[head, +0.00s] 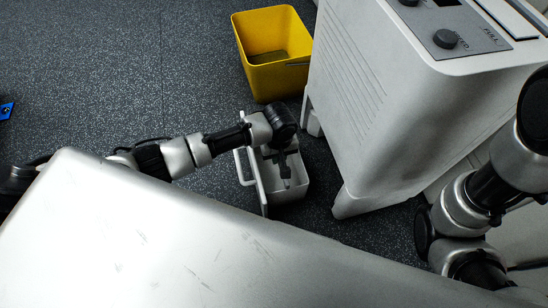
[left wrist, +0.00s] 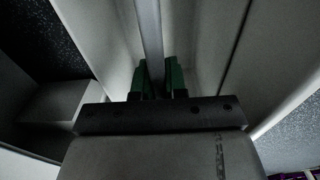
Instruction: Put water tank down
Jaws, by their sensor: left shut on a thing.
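The water tank (head: 292,195) is a pale grey open-topped box with a white handle frame on its left side. It is beside the lower left side of the white machine, over the dark floor. My left gripper (head: 285,172) reaches down over the tank. In the left wrist view its green fingertips (left wrist: 160,78) are shut on a thin grey bar of the tank (left wrist: 152,35), with pale walls on both sides. I cannot tell whether the tank's base touches the floor. My right arm shows at the right edge, but its gripper is out of view.
The large white machine (head: 385,110) with a dark knob panel stands close on the right. A yellow bin (head: 270,80) stands behind the tank. The speckled dark floor (head: 120,75) is clear at the left, except a small blue item (head: 6,110) at the edge.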

